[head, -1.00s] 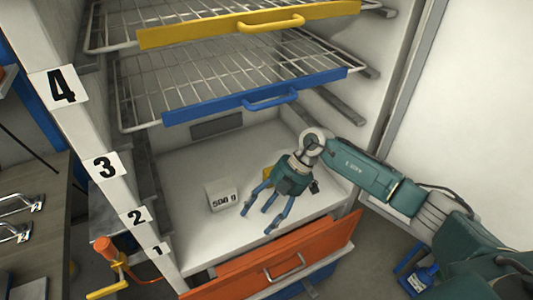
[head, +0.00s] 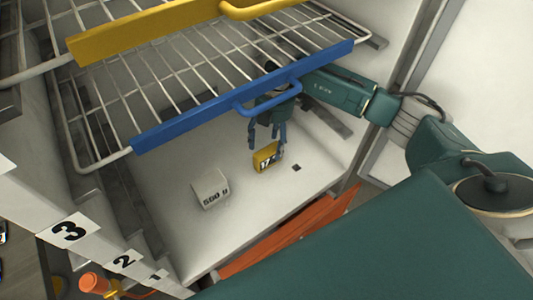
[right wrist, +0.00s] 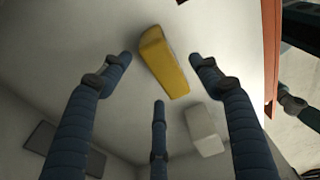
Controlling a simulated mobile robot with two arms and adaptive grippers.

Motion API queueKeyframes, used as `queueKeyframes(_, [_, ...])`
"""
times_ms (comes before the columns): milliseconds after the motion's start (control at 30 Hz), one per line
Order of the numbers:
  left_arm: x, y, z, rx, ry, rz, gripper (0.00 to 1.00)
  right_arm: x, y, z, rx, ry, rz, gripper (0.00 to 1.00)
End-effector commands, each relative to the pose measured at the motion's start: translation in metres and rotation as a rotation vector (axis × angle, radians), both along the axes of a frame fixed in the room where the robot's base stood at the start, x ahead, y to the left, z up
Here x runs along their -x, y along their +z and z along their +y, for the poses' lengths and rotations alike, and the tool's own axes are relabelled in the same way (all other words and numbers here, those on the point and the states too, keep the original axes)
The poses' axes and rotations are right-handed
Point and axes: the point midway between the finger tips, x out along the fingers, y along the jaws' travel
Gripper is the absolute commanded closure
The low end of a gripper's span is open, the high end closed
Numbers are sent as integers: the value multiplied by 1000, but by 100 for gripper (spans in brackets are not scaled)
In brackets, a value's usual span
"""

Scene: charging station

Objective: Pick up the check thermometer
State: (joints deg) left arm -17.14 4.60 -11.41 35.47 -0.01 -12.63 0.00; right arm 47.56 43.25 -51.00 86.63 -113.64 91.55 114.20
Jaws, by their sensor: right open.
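The check thermometer, a small yellow block with a dark-on-white number display (head: 266,158), stands on the white cabinet floor under the blue-fronted shelf. In the right wrist view the yellow block (right wrist: 163,62) lies between and beyond the fingertips. My right gripper (head: 266,140) is open just behind and above the thermometer, its upper part partly hidden by the blue shelf handle. Its three fingers (right wrist: 160,78) are spread and hold nothing; whether any touches the block I cannot tell. My left gripper is not in view.
A white 500 g block (head: 210,190) stands to the left of the thermometer. The blue-fronted wire shelf (head: 245,98) hangs over my right gripper, with a yellow-fronted shelf (head: 150,28) above it. An orange drawer front (head: 290,233) borders the floor's front edge.

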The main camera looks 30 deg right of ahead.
Motion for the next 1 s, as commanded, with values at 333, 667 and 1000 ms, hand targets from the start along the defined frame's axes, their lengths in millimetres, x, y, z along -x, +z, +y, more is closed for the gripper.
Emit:
queueKeyframes(333, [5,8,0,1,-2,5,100,2,-51,7,-1,0,2,38])
queueKeyframes(667, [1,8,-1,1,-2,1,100,1,-55,7,-1,2,0,45])
queueKeyframes(1000, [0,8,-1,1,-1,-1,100,1,-54,7,-1,2,0,89])
